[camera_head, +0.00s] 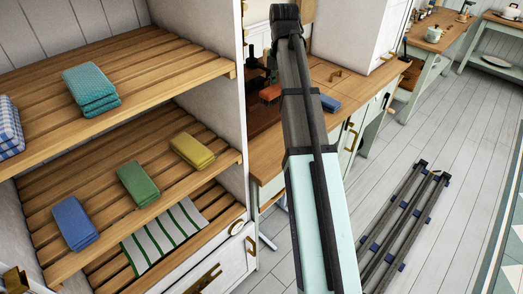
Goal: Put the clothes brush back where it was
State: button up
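No clothes brush can be made out for certain. A small orange-red ridged thing (270,93) lies on the wooden counter just left of my arm; it may be a brush, but it is too small to tell. My arm rises from the bottom middle to a dark joint at the top edge and hides part of the counter. I cannot make out my gripper or its fingers.
Slatted shelves (140,62) at left hold folded cloths: teal (91,85), blue (74,221), green (138,184), yellow (192,150). Dark upright things (252,60) and a blue item (330,104) are on the counter (345,72).

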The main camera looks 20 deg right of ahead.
aim_at(277, 144)
notch_tip(277, 144, down, 20)
jog(key=p, duration=0.4)
jog(key=shift+s, duration=0.15)
jog(key=shift+f, duration=0.1)
jog(key=o, duration=1)
notch_tip(277, 144, up, 12)
jog(key=shift+r+b, duration=0.15)
jog(key=shift+b, duration=1.05)
